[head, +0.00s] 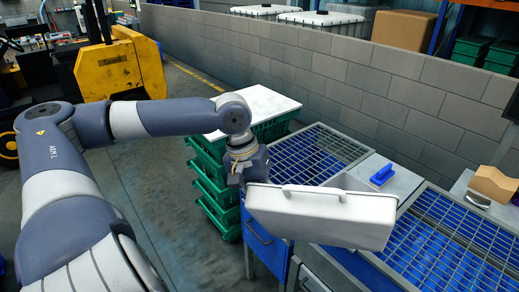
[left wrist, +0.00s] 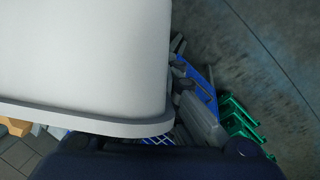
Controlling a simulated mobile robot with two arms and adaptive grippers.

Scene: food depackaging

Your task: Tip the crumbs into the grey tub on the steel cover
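A white bin (head: 320,222) with a bar handle on its side hangs tilted above the work tables in the head view. It also fills the upper left of the left wrist view (left wrist: 80,55). My left gripper (head: 247,172) is at the bin's left end and appears shut on it; its fingertips are hidden. Behind the bin's upper edge a grey surface (head: 348,182) shows, perhaps the grey tub, mostly hidden. It is by the steel cover (head: 402,180). No crumbs are visible; the bin's inside is hidden. My right gripper is not in view.
A blue-handled tool (head: 383,175) lies on the steel cover. Metal grids over blue lie at the back (head: 312,152) and right (head: 450,240). Green crates (head: 212,185) under a white top stand left of the tables. A cardboard box (head: 494,184) is at the right.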

